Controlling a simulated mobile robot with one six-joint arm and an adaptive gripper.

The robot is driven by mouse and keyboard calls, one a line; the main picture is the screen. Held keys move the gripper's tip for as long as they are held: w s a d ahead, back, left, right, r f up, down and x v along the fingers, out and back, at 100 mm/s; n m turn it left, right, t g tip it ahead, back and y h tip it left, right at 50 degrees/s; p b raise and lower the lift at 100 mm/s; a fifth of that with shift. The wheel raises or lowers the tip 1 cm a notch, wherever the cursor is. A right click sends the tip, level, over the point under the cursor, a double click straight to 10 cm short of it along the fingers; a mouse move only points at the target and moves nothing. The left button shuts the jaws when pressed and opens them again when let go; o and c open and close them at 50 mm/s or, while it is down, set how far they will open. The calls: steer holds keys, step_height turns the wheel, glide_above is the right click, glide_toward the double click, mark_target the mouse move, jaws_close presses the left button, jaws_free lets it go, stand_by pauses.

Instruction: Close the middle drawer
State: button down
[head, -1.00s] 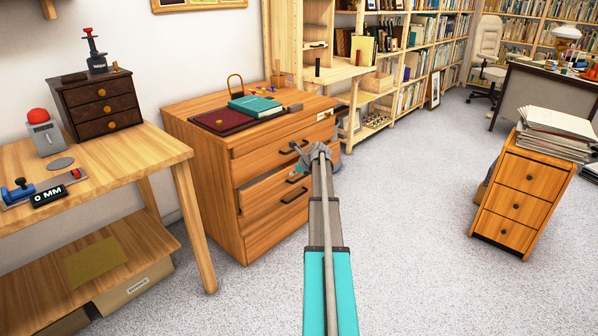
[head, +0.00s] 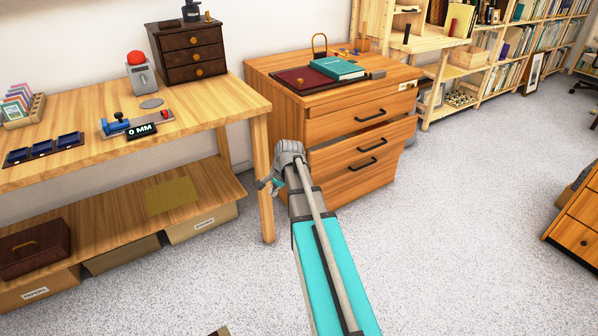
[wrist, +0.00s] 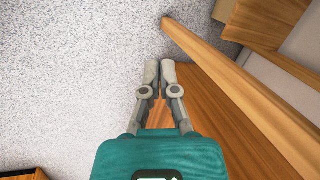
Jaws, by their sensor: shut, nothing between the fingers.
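The wooden cabinet (head: 278,92) stands right of the workbench, with a top drawer (head: 340,122) and lower drawers with dark bar handles. The middle drawer (head: 335,158) appears to stand out from the cabinet face, with a dark gap above it. How far out is hard to tell. My gripper (head: 268,186) is left of the drawer fronts, near the bench leg, apart from the handles. In the wrist view its two grey fingers (wrist: 160,66) are together and empty, over the floor beside wood surfaces. My arm hides part of the lower cabinet front.
The workbench (head: 75,105) is at left; its front leg (head: 264,190) stands close behind my gripper. A teal book (head: 338,68) and a dark red board (head: 300,80) lie on the cabinet. A second drawer unit (head: 580,215) is at far right. Carpet (head: 470,210) between is clear.

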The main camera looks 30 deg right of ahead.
steer(key=s+a+n+g+h, duration=0.2)
steer(key=s+a+n+g, duration=0.1)
steer(key=s+a+n, duration=1.1)
steer(key=s+a, duration=0.1)
steer(key=a, duration=0.4)
steer(key=shift+s+f, duration=0.2)
steer(key=shift+s, duration=0.15)
steer(key=shift+a, duration=0.1)
